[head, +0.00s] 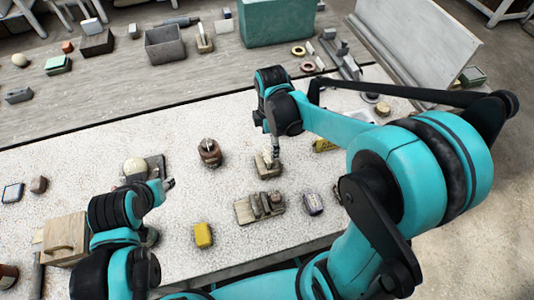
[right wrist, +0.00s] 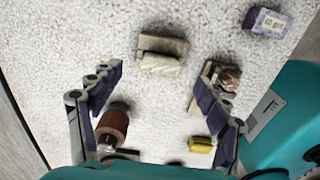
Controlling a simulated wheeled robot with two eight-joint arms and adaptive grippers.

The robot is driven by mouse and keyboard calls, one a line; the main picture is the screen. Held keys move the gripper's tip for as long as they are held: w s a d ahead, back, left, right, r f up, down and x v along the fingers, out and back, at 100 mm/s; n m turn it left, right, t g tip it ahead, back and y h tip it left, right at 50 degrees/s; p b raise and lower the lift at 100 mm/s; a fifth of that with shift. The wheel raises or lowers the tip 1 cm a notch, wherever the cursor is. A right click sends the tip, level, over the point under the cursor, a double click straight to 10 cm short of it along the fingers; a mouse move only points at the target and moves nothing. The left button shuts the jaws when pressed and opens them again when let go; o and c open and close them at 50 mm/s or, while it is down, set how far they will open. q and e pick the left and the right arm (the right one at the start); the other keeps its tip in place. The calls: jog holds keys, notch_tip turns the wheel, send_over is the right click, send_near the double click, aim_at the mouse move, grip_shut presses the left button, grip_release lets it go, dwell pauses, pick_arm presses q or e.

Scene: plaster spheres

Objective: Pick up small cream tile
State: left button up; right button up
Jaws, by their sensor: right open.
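The small cream tile (right wrist: 160,64) lies with a tan block (right wrist: 162,44) on the speckled tabletop, ahead of my right fingertips in the right wrist view. I cannot tell exactly how tile and block rest on each other. In the head view the cream tile (head: 264,160) is partly covered by my right gripper (head: 274,151), which points down just above it. In the right wrist view my right gripper (right wrist: 160,85) is open, its fingers wide apart with nothing between the tips. My left gripper (head: 168,184) is low at the left; its jaws are unclear.
A brown round item (head: 209,152) stands left of the tile. A wooden rack (head: 242,211), a grit box (head: 313,204) and a yellow block (head: 203,235) lie nearer the front. A cream sphere (head: 135,168) is near my left gripper. Speckled tabletop between them is clear.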

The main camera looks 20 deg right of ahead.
aim_at(267, 155)
jog(key=f+b, duration=0.1)
jog(key=f, duration=0.1)
jog(key=f+b, duration=0.1)
jog(key=f, duration=0.1)
jog(key=a+f+b, duration=0.1)
jog(key=f, duration=0.2)
jog(key=shift+s, duration=0.1)
jog(key=shift+f, duration=0.45)
jog(key=shift+r, duration=0.1)
jog(key=c, duration=1.3)
